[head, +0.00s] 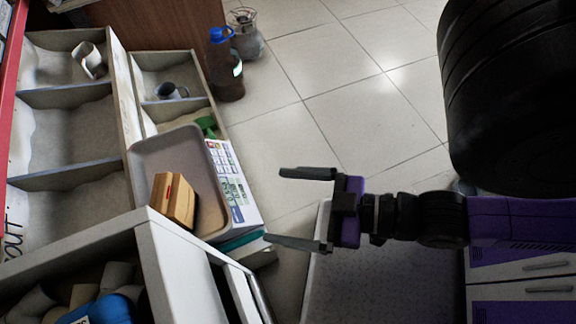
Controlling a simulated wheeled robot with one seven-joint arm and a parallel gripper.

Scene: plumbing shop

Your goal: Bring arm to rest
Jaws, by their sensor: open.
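My gripper (302,207) is at the centre of the head view, pointing left. Its two dark fingers are spread wide and nothing is between them. The purple palm is behind the fingers, and the arm reaches in from the right edge. The gripper appears over the floor and the edge of a grey textured surface (385,285); its height above them is hard to tell. The fingertips are to the right of a grey tray (158,155), apart from it in the picture.
The tray holds a wooden block (174,200) and overlaps papers (233,185). Compartment shelving (65,97) stands left, with pipe fittings. A white cabinet (178,270) is in the lower left. A brown bottle with a blue cap (225,70) stands at the top. Tiled floor (340,100) is clear.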

